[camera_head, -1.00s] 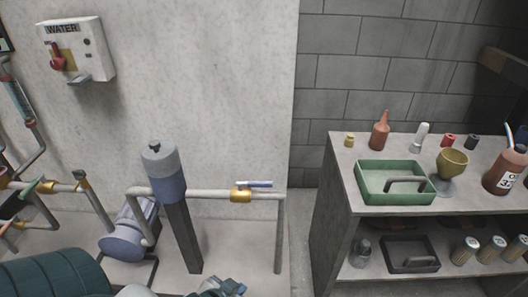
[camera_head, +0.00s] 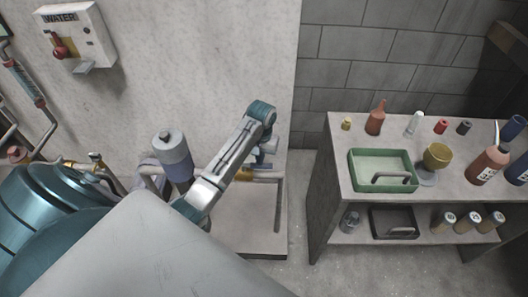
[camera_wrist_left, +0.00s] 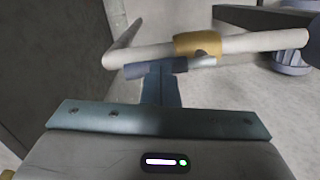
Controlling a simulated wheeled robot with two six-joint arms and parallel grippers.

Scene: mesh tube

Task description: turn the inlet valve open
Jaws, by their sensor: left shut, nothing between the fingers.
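A brass valve body (camera_wrist_left: 197,44) sits on a pale pipe in the left wrist view. Its lever (camera_wrist_left: 150,70), with a dark blue grip and a silver end, lies roughly along the pipe. My left gripper (camera_wrist_left: 160,78) is shut and empty, its fingertips right at the blue grip; I cannot tell whether they touch it. In the head view my left gripper (camera_head: 258,160) reaches down over the pipe and hides most of the lever. Part of the brass body (camera_head: 243,175) shows beside it. My right gripper is out of view.
A grey-blue cylinder (camera_head: 173,155) stands left of the valve. A water switch box (camera_head: 75,38) hangs on the wall at upper left. A bench (camera_head: 340,165) with a green tray (camera_head: 354,178), bottles and a cup stands at right. Floor between is clear.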

